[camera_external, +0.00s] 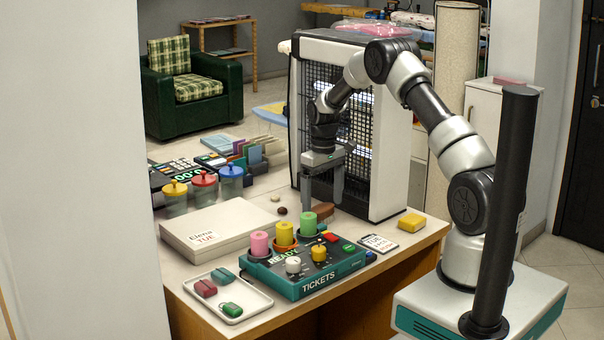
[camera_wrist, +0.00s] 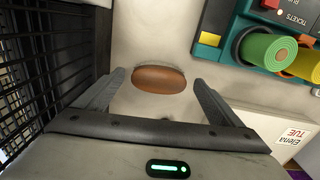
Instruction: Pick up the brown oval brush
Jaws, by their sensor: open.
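The brown oval brush (camera_wrist: 159,79) lies on the counter, between and just beyond my two fingertips in the wrist view. In the external view the brush (camera_external: 324,211) is partly visible behind the green roll, close to the right finger. My gripper (camera_external: 322,199) points down above the counter, beside the black wire cage. In the wrist view my gripper (camera_wrist: 158,78) is open, with the fingers on either side of the brush and nothing held.
The black mesh cage (camera_wrist: 50,60) stands close on one side. The teal tickets box (camera_external: 310,278) with coloured rolls stands in front. A white box (camera_external: 215,226) is at left, a yellow sponge (camera_external: 412,222) at right. Two small round items lie left of the brush.

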